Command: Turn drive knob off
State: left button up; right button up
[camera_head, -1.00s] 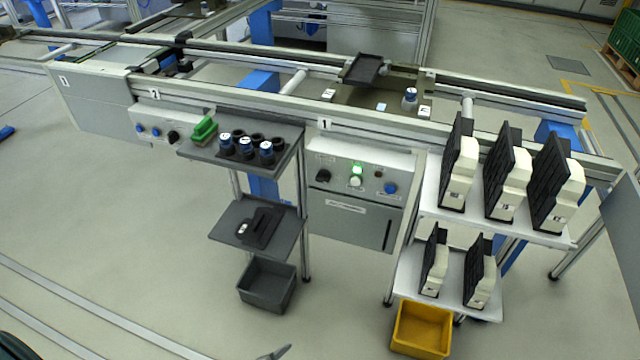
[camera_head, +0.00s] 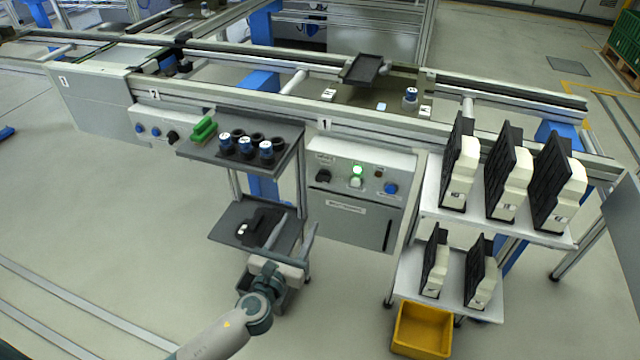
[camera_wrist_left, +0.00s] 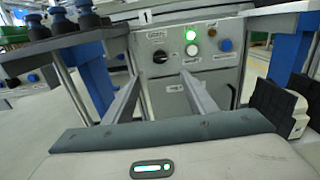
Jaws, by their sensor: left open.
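The control panel (camera_head: 345,209) under the line at station 1 carries a black rotary knob (camera_head: 323,175), a lit green lamp (camera_head: 357,170), a white button (camera_head: 356,183) and a blue button (camera_head: 391,188). In the left wrist view the black knob (camera_wrist_left: 160,57) is ahead, between and beyond the fingers, with the lit green lamp (camera_wrist_left: 191,35) to its right. My left gripper (camera_head: 294,232) is open and empty, in front of the panel, lower and to the left, apart from it. In the left wrist view its fingers (camera_wrist_left: 160,90) point at the panel. My right gripper is not in view.
A dark shelf stand (camera_head: 286,160) with blue-capped cylinders is left of the panel, with a lower shelf (camera_head: 222,232) beside my arm. A white rack (camera_head: 430,200) with black-and-white units stands right. A yellow bin (camera_head: 421,330) is below it. Floor before the panel is clear.

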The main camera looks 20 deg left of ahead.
aim_at(321, 181)
pick_arm(q)
jog(key=shift+w, duration=0.15)
jog(key=w, duration=1.7)
jog(key=shift+d, duration=0.3)
jog(key=c, duration=1.1)
